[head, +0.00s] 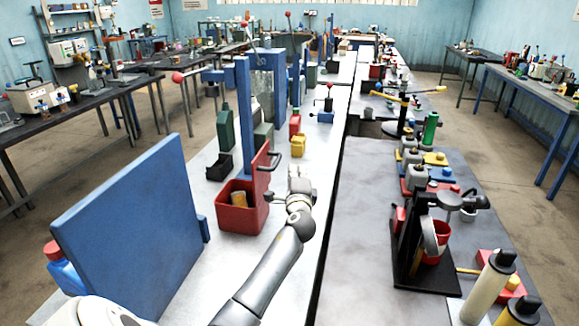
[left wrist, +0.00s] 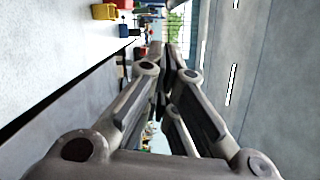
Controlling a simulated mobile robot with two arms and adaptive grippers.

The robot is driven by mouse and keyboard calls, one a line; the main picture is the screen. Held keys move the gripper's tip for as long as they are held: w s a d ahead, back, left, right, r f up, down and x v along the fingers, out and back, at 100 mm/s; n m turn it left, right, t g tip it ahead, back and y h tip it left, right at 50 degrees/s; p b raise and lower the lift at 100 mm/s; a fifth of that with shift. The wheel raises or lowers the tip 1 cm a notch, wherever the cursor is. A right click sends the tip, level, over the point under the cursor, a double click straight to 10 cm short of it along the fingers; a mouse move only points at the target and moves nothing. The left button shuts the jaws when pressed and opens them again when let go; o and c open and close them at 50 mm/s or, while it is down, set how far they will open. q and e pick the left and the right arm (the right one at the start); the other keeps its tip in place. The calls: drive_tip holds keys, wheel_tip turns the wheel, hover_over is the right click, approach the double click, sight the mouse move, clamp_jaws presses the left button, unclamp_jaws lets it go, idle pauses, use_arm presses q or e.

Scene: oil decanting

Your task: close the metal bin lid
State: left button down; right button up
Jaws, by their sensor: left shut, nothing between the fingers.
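The red metal bin (head: 238,220) stands on the light bench in the head view. Its red lid (head: 261,172) stands upright at the bin's right side, open, with a dark handle (head: 271,161). A tan object (head: 239,200) shows inside the bin. My left gripper (head: 295,171) is shut and empty, just right of the lid and apart from it. In the left wrist view its fingers (left wrist: 166,62) are together, and the bin and lid do not clearly show. My right gripper is not in view.
A large blue panel (head: 130,230) stands left of the bin. A black open box (head: 220,167) and a yellow bin (head: 298,146) are behind it. A blue post (head: 243,115) rises beyond. The bench to the right of my arm holds a black stand (head: 425,240) and bottles.

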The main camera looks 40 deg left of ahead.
use_arm(q)
drive_tip(key=shift+s+a+r+p, duration=0.2)
drive_tip(key=shift+s+a, duration=0.15)
drive_tip(key=shift+a, duration=0.15)
drive_tip(key=shift+s+a+r+p, duration=0.15)
drive_tip(key=shift+s+a, duration=0.15)
drive_tip(key=shift+a, duration=0.2)
drive_tip(key=shift+f, duration=0.1)
drive_tip(key=shift+w, duration=0.1)
